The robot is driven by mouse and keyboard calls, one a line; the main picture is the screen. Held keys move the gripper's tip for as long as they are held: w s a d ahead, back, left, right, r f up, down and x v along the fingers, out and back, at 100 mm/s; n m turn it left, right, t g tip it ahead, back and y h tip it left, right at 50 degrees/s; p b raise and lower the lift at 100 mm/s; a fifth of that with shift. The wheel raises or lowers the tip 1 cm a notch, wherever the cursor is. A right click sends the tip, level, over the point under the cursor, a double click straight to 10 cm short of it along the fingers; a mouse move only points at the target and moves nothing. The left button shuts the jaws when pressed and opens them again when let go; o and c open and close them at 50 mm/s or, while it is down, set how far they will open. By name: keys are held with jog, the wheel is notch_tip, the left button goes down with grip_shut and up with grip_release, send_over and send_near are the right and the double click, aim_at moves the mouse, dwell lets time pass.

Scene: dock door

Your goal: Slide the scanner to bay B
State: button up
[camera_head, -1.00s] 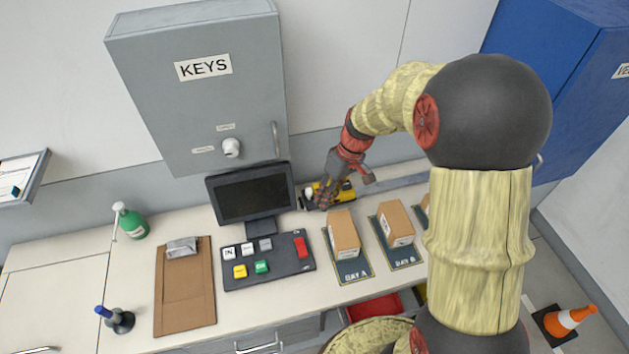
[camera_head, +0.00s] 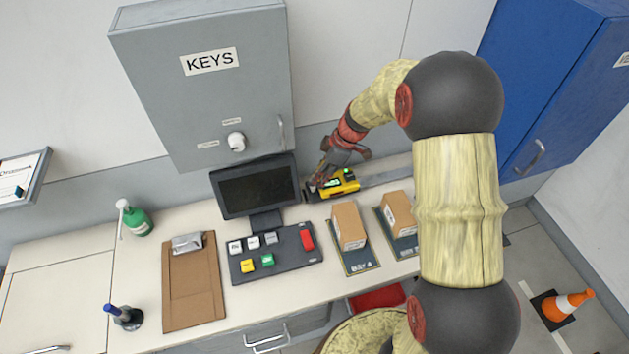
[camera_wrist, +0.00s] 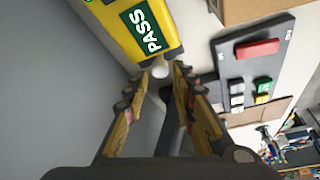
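The scanner (camera_head: 345,187), a yellow and black unit with lit green displays, sits on a grey rail (camera_head: 388,176) along the back of the counter. In the wrist view its yellow body (camera_wrist: 135,32) carries a green PASS label. My gripper (camera_head: 326,178) is over its left part, partly covering it. In the wrist view my gripper (camera_wrist: 162,72) has its fingertips apart on either side of a small white knob at the scanner's near edge. Narrow gaps seem to show; firm contact is not visible. Bay A's mat (camera_head: 362,262) and a second mat (camera_head: 405,247) each carry a box.
A monitor (camera_head: 256,188) and a button panel (camera_head: 275,262) stand left of the scanner. A cardboard box (camera_head: 348,226) and another box (camera_head: 398,213) stand in front of the rail. The grey KEYS cabinet (camera_head: 205,100) hangs above. My arm hides the counter's right part.

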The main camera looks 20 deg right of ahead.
jog(key=shift+x, duration=1.8)
jog(key=shift+c, duration=0.4)
grip_shut()
